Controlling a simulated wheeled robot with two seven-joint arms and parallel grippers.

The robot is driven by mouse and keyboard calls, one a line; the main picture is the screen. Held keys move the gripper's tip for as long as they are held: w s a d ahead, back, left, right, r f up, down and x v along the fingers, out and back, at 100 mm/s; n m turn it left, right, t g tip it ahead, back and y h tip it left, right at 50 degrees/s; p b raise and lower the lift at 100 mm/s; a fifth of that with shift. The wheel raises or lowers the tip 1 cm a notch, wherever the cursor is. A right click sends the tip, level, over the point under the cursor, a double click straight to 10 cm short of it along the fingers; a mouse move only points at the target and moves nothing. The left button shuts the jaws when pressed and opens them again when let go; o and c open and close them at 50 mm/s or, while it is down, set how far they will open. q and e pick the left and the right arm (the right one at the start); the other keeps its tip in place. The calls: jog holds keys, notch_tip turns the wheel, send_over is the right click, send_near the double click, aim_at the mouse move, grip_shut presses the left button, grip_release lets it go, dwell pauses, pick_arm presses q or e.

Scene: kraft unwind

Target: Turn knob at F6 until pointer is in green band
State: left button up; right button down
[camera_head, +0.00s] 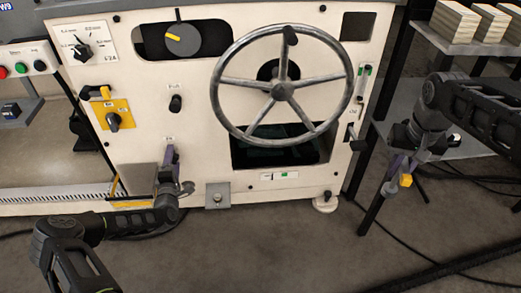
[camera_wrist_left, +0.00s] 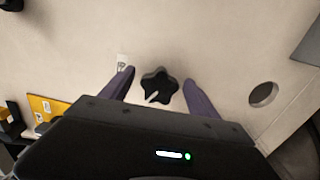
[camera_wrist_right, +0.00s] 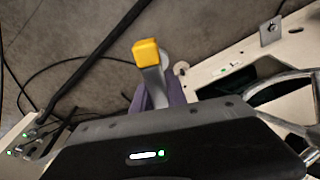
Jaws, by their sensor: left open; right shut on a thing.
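A black star-shaped knob (camera_wrist_left: 159,85) with a white mark on it stands on the cream panel in the left wrist view. A small label (camera_wrist_left: 122,60) sits beside it, unreadable here. My left gripper (camera_head: 170,154) is open at the panel's lower left, its purple fingers (camera_wrist_left: 162,92) on either side of the knob. In the head view the gripper hides the knob. A small white strip with a green patch (camera_head: 281,175) sits under the dark opening; its pointer is too small to read. My right gripper (camera_head: 397,166) is shut on a yellow-ended grey handle (camera_wrist_right: 148,52), right of the machine.
A large spoked handwheel (camera_head: 283,88) stands out from the panel. A small grey bracket (camera_head: 217,194) is right of my left gripper. A yellow plate with a rotary switch (camera_head: 114,121) is up and left. Shelves with stacked blocks (camera_head: 455,20) stand at the right.

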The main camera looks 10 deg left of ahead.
aim_at(393, 183)
pick_arm(q)
jog(key=shift+c, duration=0.3)
jog(key=c, duration=1.3)
